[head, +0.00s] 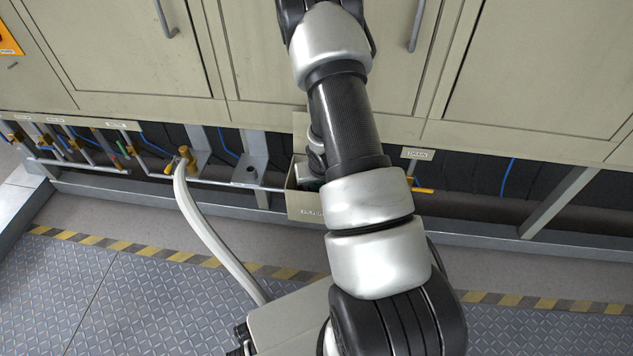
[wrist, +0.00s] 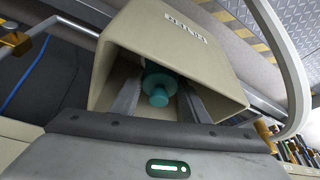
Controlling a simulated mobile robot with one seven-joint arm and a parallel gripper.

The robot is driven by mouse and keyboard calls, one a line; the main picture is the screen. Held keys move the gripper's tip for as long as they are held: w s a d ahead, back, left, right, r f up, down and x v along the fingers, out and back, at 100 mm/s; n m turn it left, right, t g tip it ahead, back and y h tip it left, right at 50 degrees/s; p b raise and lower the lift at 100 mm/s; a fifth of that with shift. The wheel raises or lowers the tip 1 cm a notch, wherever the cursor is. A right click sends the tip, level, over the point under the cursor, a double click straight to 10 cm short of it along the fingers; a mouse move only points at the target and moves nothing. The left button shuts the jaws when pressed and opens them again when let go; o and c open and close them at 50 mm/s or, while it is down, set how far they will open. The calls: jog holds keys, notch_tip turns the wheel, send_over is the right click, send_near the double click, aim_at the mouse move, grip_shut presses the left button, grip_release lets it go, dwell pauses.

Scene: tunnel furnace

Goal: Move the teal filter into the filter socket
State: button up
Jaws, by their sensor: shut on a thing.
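The teal filter (wrist: 158,80) is between the two fingers of my gripper (wrist: 160,92) in the wrist view, and my gripper is shut on it. Filter and fingertips are inside the open mouth of a beige box (wrist: 195,50), which carries a label and appears to be the filter socket. I cannot tell whether the filter touches the inside of the box. In the head view the box (head: 304,207) hangs below the cabinets, partly hidden behind my arm. My gripper and the filter are mostly hidden there.
Beige cabinets (head: 120,50) stand above the box. A pale hose (head: 205,235) runs from a brass valve (head: 183,160) on the left. Thin pipes, small valves and metal struts line the gap below the cabinets. A yellow-handled drain valve (head: 423,190) is right of my arm.

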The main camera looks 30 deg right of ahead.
jog(key=o, duration=1.2)
jog(key=shift+f, duration=0.1)
jog(key=shift+p+v, duration=2.15)
jog(key=shift+v, duration=1.4)
jog(key=shift+s, duration=0.1)
